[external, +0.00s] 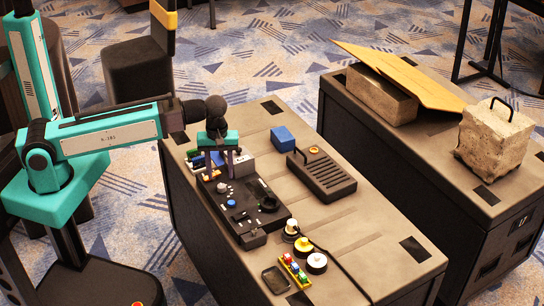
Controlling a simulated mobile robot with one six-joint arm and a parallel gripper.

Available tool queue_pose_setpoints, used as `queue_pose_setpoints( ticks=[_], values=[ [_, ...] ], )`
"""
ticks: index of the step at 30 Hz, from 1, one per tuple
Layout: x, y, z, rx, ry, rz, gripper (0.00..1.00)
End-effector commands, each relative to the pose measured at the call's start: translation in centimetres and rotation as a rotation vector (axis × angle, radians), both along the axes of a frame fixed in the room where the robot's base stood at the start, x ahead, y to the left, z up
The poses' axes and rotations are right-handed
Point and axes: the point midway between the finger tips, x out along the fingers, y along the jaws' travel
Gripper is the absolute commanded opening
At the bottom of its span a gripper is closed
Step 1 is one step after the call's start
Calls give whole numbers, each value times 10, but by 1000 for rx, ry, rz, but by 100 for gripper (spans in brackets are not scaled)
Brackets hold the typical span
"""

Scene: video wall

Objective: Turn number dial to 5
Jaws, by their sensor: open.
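A black control panel (247,222) lies on the near case top, with a small white knob (222,187), a blue button or knob (231,203) and a dark round part (268,203). I cannot tell which of these is the number dial, and no digits are readable. My gripper (220,176) points down over the far left end of the panel, close to the white knob. Its fingers are apart, with nothing visible between them. Whether the fingers touch the panel cannot be told from this view. My gripper partly covers the panel's far end.
Blue and white boxes stand close behind my gripper. A blue block (282,138) and a black slotted device (324,178) are to the right. White and yellow round pieces (316,262) and a strip of coloured parts (295,270) lie nearer. The case's right-hand top is mostly clear.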

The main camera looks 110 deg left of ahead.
Motion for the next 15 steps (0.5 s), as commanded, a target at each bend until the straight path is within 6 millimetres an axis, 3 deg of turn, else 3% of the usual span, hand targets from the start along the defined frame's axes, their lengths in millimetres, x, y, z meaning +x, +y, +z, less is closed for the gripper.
queue_pose_setpoints(
  ticks=[15],
  values=[
    [0,0,-43,0,1,0,43]
  ],
)
